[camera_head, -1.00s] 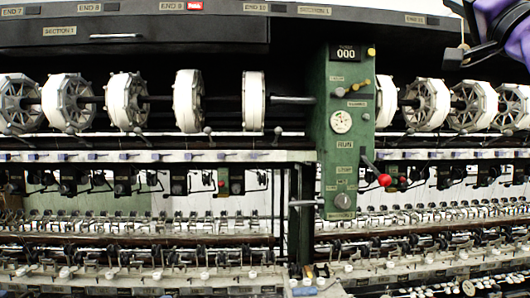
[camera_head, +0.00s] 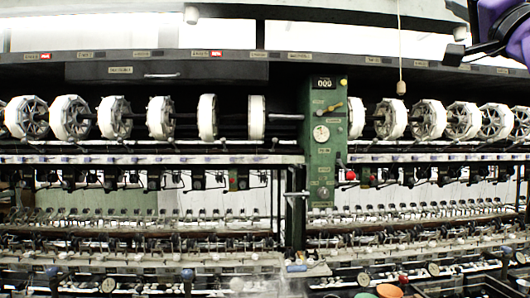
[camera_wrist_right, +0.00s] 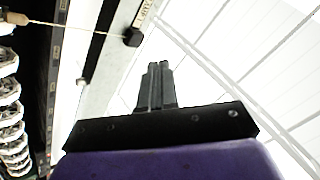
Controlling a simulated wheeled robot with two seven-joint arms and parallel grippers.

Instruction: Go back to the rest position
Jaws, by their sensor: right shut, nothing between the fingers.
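My right gripper (camera_head: 456,54) is at the upper right of the head view, black-fingered on a purple wrist. It is raised in front of the machine's top edge and holds nothing. In the right wrist view its two dark fingers (camera_wrist_right: 157,85) are together, with the pale ceiling beyond them. My left gripper is not in view.
The reeling machine spans the head view, with a row of white reels (camera_head: 207,117). Its green control box (camera_head: 324,150) carries a red-knobbed lever (camera_head: 350,175). A pull cord with a handle (camera_head: 401,88) hangs beside my right gripper. Basins and small bowls (camera_head: 389,290) line the bottom.

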